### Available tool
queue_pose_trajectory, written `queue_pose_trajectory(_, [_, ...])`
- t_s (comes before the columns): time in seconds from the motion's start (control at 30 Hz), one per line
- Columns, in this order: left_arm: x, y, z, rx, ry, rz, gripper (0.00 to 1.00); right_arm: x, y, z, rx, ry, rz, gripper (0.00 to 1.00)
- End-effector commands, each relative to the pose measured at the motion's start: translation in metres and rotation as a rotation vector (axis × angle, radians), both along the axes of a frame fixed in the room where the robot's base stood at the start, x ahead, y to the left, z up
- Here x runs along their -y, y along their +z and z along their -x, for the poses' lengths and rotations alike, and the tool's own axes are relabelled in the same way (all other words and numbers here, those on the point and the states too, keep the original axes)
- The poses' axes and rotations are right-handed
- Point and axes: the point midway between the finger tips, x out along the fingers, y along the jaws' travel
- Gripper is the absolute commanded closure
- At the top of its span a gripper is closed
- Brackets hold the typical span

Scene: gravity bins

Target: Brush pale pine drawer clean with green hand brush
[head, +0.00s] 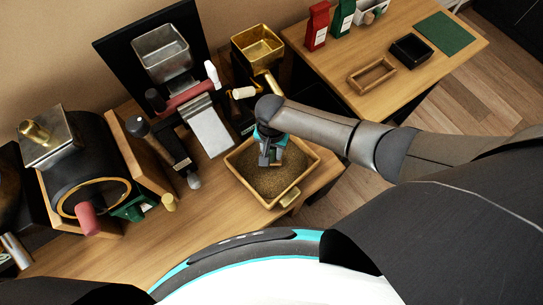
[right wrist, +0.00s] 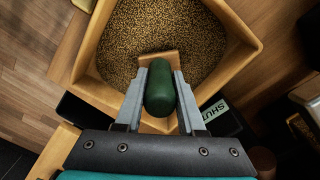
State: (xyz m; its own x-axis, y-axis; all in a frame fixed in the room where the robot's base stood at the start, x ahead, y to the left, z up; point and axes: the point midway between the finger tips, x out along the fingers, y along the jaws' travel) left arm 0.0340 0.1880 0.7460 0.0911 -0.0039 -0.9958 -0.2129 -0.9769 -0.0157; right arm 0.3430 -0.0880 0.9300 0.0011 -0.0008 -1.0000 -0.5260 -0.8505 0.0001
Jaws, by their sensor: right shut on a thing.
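The pale pine drawer (head: 305,178) stands on the wooden bench in the head view, with brown grains spread over its floor. It also shows in the right wrist view (right wrist: 240,72), where the grains lie thick between its walls. My right gripper (head: 268,158) reaches down into the drawer. In the right wrist view its two grey fingers are shut on the dark green handle of the hand brush (right wrist: 160,90). A tan wooden part shows just beyond the handle. The bristles are hidden, so I cannot tell whether they touch the grains. My left gripper is not in view.
A drum-shaped mill (head: 88,165) stands at the left. A metal hopper (head: 162,52) and a brass hopper (head: 257,45) stand behind the drawer. A side table at the right holds a wooden frame (head: 372,76), a black tray (head: 411,50) and a green mat (head: 444,34).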

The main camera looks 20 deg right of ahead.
Motion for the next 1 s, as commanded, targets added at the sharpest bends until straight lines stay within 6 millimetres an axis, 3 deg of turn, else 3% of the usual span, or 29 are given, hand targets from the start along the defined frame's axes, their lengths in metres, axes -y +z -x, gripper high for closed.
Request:
queue_pose_trajectory(0.23, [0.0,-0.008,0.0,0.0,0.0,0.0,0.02,0.004,-0.001,-0.015,0.001,0.0,-0.001,1.0])
queue_pose_trajectory(0.6, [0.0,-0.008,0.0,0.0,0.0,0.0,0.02,0.005,0.0,-0.017,0.0,0.0,-0.001,1.0])
queue_pose_trajectory(1.0, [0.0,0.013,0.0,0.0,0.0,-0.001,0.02,-0.002,0.0,0.007,-0.005,0.0,-0.001,1.0])
